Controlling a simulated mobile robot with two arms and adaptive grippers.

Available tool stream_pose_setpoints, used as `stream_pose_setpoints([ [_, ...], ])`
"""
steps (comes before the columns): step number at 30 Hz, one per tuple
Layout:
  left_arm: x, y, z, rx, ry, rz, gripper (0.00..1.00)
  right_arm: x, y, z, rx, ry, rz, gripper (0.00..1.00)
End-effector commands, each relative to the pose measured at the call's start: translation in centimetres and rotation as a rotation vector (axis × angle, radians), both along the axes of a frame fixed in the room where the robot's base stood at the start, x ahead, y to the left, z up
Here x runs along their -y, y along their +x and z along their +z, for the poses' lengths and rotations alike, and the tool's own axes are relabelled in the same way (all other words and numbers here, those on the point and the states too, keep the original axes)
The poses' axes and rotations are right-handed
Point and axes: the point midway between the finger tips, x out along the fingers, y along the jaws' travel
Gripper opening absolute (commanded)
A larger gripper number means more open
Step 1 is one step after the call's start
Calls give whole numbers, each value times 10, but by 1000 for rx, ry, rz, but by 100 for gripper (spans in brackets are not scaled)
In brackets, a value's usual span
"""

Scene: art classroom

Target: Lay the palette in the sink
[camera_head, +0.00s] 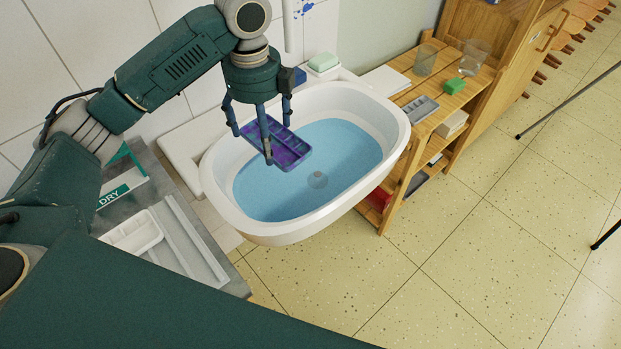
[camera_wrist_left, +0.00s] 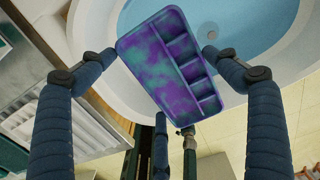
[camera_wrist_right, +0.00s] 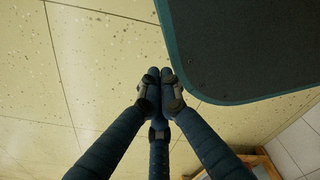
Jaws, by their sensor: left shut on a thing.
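The palette (camera_head: 287,149) is a purple and teal tray with a row of small wells. My left gripper (camera_head: 262,140) is shut on it and holds it over the left part of the sink. In the left wrist view the palette (camera_wrist_left: 160,68) sits between the fingers, with the sink behind it. The sink (camera_head: 392,108) is a white oval basin with a blue inside and a round drain. I cannot tell how far the palette is above the basin's bottom. My right gripper (camera_wrist_right: 158,80) shows only in the right wrist view, its fingers together and empty over the floor.
A grey counter (camera_head: 232,280) with a white tray (camera_head: 133,233) and a green DRY sign (camera_head: 122,190) is left of the sink. A wooden shelf (camera_head: 463,98) with glasses and a green block stands to the right. A green soap bar (camera_head: 323,62) lies behind the sink.

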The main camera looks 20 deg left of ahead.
Motion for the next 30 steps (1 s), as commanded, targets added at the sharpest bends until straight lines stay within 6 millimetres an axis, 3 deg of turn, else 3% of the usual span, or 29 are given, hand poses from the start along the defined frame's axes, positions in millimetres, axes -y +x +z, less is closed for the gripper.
stream_pose_setpoints([
  [7,-4,2,-27,-7,1,-72,62,1,-5,-4,-7,-1,0,0],
  [21,-3,2,-144,-4,1,-70,62,-2,-11,-5,-16,1,3,0],
  [30,-3,2,-170,-3,1,-71,62,-6,-11,-6,-16,6,3,0],
])
